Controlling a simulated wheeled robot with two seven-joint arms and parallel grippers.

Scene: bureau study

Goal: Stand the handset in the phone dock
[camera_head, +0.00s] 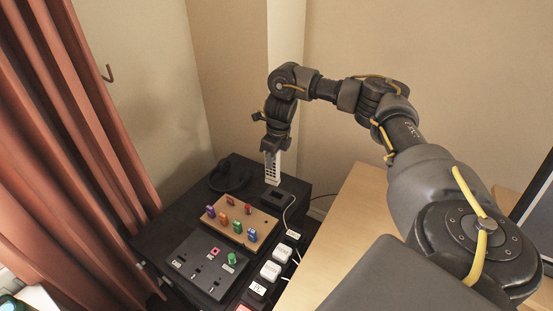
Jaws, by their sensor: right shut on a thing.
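The handset (271,169) is a pale, slim upright piece with a dark keypad. My right gripper (274,149) points down and is shut on its upper end. The phone dock (277,198) is a small dark block with a cable, near the back right of the black cabinet top. The handset's lower end shows just above or at the dock; I cannot tell whether they touch. My left gripper is out of view.
A wooden board (240,221) with coloured pegs and a dark panel (207,264) with a green knob lie in front. White plugs (271,271) line the right edge. A dark headset-like thing (230,176) lies at the back left. A wooden desk (345,225) stands right, red curtains (75,130) left.

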